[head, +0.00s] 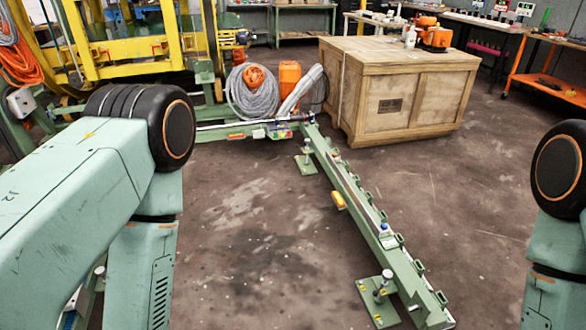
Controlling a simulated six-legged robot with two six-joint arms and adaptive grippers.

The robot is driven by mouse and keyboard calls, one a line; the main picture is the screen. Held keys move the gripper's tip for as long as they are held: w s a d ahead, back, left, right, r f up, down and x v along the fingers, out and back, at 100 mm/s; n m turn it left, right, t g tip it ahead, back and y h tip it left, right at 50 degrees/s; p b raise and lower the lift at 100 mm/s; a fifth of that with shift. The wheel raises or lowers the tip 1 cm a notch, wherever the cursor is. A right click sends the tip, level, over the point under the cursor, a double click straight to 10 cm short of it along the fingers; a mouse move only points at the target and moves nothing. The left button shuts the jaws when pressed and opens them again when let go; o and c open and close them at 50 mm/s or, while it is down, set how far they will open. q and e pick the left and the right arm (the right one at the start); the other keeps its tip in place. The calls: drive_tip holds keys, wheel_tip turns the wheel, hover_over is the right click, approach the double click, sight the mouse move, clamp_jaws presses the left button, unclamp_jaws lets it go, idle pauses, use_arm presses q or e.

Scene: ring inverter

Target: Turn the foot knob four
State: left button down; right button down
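A long green beam (357,208) lies across the floor from the middle back toward the lower right. A near levelling foot (381,290) stands beside its near end, with a metal stem and knob on a green floor plate. A far levelling foot (306,157) of the same kind stands near the beam's back end. I cannot tell which knob is number four; no number is readable. My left arm fills the left side and my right arm shows at the right edge. Neither gripper is in view, so no contact with a knob shows.
A large wooden crate (394,88) stands behind the beam. Coiled grey hose (254,98) and an orange container (290,76) sit at its left. A yellow frame (150,48) stands at the back left. The floor on both sides of the beam is mostly clear.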

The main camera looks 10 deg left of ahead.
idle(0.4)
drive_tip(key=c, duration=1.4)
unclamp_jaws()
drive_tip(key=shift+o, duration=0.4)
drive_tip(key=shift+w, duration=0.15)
